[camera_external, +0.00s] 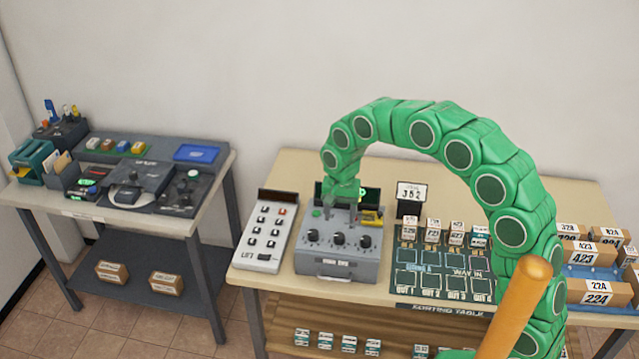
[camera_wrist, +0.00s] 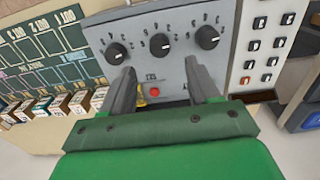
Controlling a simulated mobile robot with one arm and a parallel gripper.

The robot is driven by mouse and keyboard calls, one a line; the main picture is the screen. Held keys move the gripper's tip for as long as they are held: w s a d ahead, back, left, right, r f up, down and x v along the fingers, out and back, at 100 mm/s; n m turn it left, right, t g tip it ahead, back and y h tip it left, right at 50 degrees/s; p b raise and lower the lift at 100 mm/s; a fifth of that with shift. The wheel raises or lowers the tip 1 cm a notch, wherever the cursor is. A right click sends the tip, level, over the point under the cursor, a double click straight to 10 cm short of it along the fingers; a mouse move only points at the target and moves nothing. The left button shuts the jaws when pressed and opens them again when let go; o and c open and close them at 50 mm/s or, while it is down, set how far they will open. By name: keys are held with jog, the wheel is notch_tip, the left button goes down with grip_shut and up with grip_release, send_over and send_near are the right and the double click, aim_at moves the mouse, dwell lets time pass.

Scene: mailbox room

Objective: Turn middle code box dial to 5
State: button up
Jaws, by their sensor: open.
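The grey code box (camera_external: 338,265) stands on the right-hand table with three black dials in a row on its sloped face. The middle dial (camera_external: 338,238) also shows in the wrist view (camera_wrist: 160,44), with small marks around it too blurred to read reliably. My gripper (camera_external: 343,213) comes down over the box from above. In the wrist view my gripper (camera_wrist: 160,70) is open and empty, its two fingers apart and pointing toward the middle dial, which lies just beyond the tips. I cannot tell whether they touch the panel.
The outer dials (camera_wrist: 116,53) (camera_wrist: 207,37) flank the middle one closely. A white keypad (camera_external: 268,231) stands left of the box. A red button (camera_wrist: 154,91) lies between my fingers in view.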

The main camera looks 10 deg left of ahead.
aim_at(339, 236)
jog(key=shift+f, duration=3.9)
jog(key=c, duration=1)
jog(key=shift+c, duration=0.2)
